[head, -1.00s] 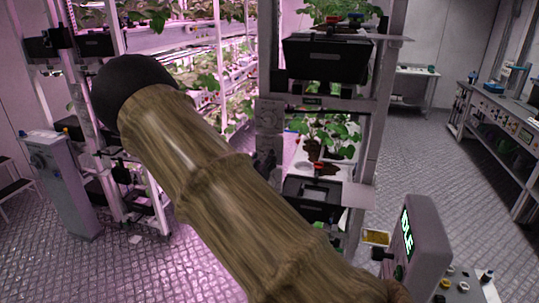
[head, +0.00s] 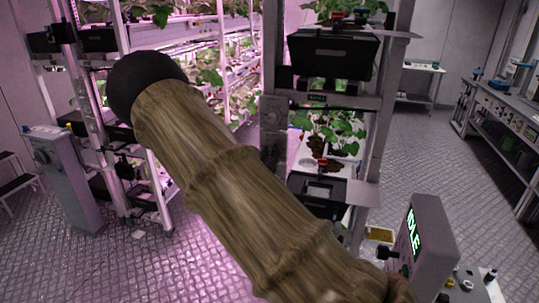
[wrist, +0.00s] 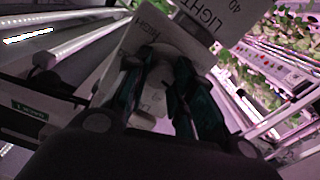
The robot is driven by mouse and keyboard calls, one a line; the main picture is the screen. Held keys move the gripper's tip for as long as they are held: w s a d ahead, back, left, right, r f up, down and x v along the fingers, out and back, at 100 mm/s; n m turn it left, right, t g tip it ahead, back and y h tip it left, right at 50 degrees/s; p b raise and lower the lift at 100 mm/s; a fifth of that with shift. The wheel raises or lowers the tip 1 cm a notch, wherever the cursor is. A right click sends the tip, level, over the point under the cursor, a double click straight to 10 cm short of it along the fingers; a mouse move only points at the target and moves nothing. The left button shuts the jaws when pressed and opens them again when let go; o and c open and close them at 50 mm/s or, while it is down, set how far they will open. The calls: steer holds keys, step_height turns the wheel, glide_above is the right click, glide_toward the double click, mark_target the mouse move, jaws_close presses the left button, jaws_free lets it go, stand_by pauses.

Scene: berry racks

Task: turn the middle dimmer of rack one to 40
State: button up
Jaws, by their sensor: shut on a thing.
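In the wrist view my gripper (wrist: 160,68) has its dark green fingers closed around a small dimmer knob (wrist: 155,75) on a white plate (wrist: 150,38). The fingers hide most of the knob and part of the plate, so I cannot read its setting. The plate carries the word HIGH, and a pale label beside it (wrist: 225,15) reads LIGHT and 40. In the head view my own arm covers the middle, and my gripper and the held knob are hidden. A rack post (head: 272,125) with plates on it stands just right of the arm.
Black boxes (head: 333,55) sit on the near rack among potted plants (head: 325,130). A grey cabinet (head: 62,180) stands at left. A grey unit showing IDLE (head: 425,240) is at lower right. Open floor lies between rack and right bench (head: 500,115).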

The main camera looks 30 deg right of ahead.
steer(key=shift+d+m+b, duration=0.1)
steer(key=shift+m+b, duration=0.3)
steer(key=shift+b, duration=0.4)
steer(key=m+b, duration=0.9)
steer(key=b, duration=0.7)
steer(key=shift+m, duration=0.4)
steer(key=shift+r, duration=0.15)
steer(key=o, duration=1.1)
steer(key=shift+d, duration=0.1)
steer(key=shift+c, duration=0.2)
